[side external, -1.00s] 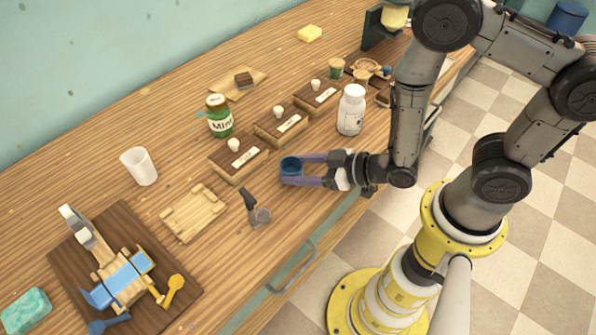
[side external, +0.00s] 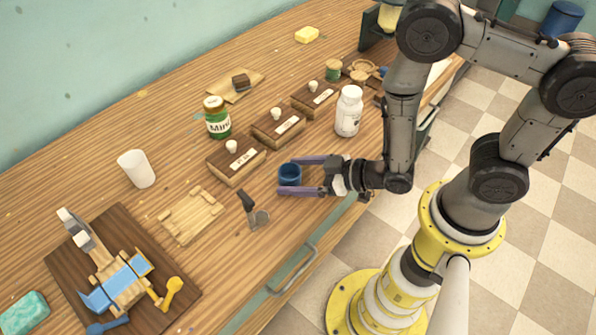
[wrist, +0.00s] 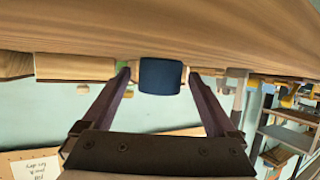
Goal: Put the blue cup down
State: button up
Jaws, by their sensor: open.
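The blue cup (side external: 290,174) stands upright on the wooden table near its front edge. In the wrist view the picture is inverted, and the cup (wrist: 160,76) meets the table surface at the top. My gripper (side external: 300,176) is open, low over the table, with one purple finger on each side of the cup. The wrist view shows a gap between the cup and each fingertip of my gripper (wrist: 160,78).
Left of the cup are a grey scraper-like tool (side external: 254,212) and a small wooden tray (side external: 192,214). Behind it are wooden boxes (side external: 236,160) with white knobs, a Mint jar (side external: 217,118) and a white bottle (side external: 348,111). A white cup (side external: 137,168) stands farther left.

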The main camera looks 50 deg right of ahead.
jog(key=shift+r, duration=0.2)
jog(key=v, duration=0.5)
jog(key=shift+d+r, duration=0.1)
jog(key=shift+r, duration=0.25)
jog(key=w+d+r+m+g+h, duration=0.1)
jog(key=d+r+g+h, duration=0.15)
jog(key=r, duration=0.45)
jog(key=d+r+m+g+h, duration=0.1)
jog(key=d+r, duration=0.3)
jog(key=r, duration=0.3)
jog(key=s+d+r+m+g, duration=0.1)
jog(key=s+d+r, duration=0.1)
jog(key=s, duration=0.4)
jog(key=s+d+r+m+g+h, duration=0.1)
jog(key=s+d+r+g, duration=0.1)
jog(key=s+r, duration=0.3)
jog(key=shift+s+r, duration=0.15)
jog(key=shift+s, duration=0.8)
